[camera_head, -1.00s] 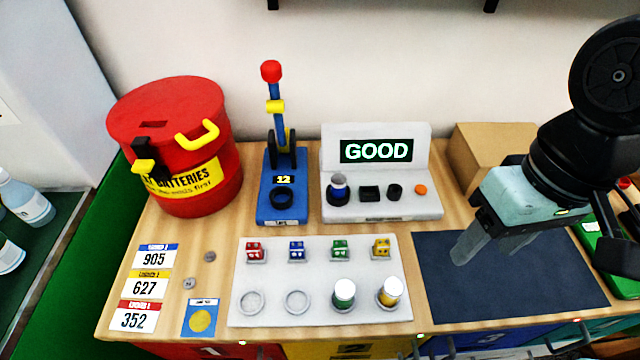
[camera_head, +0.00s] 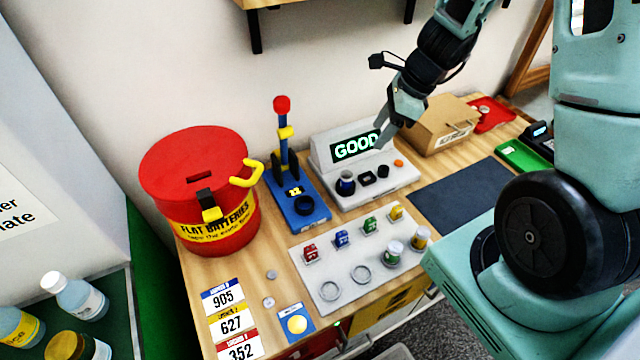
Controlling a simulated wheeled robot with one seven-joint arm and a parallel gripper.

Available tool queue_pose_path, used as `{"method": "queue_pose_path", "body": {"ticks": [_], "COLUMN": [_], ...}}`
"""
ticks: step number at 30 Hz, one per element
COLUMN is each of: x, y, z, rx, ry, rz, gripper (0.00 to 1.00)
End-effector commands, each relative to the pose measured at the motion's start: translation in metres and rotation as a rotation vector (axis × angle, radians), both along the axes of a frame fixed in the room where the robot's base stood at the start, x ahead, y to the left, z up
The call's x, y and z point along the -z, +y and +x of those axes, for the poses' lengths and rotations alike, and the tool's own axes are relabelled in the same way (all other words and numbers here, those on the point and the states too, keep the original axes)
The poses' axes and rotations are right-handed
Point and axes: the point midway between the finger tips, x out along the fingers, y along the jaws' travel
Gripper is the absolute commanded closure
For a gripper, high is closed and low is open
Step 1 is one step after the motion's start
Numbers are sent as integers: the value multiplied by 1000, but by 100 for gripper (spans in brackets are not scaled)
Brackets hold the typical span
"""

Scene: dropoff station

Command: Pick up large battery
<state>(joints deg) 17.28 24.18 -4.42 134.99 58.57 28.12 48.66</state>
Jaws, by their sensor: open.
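A dark blue battery (camera_head: 346,182) with a pale top stands upright in the leftmost socket of the grey tester (camera_head: 375,200), whose screen reads GOOD. A green battery (camera_head: 392,254) and a yellow battery (camera_head: 419,238), both with white tops, stand on the white tray (camera_head: 326,290). The tray's two other ring places are empty. I cannot tell for certain which is the large battery. My gripper (camera_head: 383,138) is open and empty, in front of the right end of the tester's screen in this view. Its fingers partly cover the screen.
A red flat-batteries bin (camera_head: 200,180) and a blue lever device (camera_head: 297,203) stand left of the tester. A cardboard box (camera_head: 440,125) is behind right. The dark mat (camera_head: 460,184) is bare. My own body blocks the right side.

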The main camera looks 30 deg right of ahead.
Motion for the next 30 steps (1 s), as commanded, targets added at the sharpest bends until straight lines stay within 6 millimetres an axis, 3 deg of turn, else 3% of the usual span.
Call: {"method": "queue_pose_path", "body": {"ticks": [15,25,30], "x": [93,117,139], "y": [31,40,45], "z": [20,27,34], "rx": [1,-2,-3], "ry": [5,2,4], "rz": [3,1,2], "gripper": [45,45,45]}}
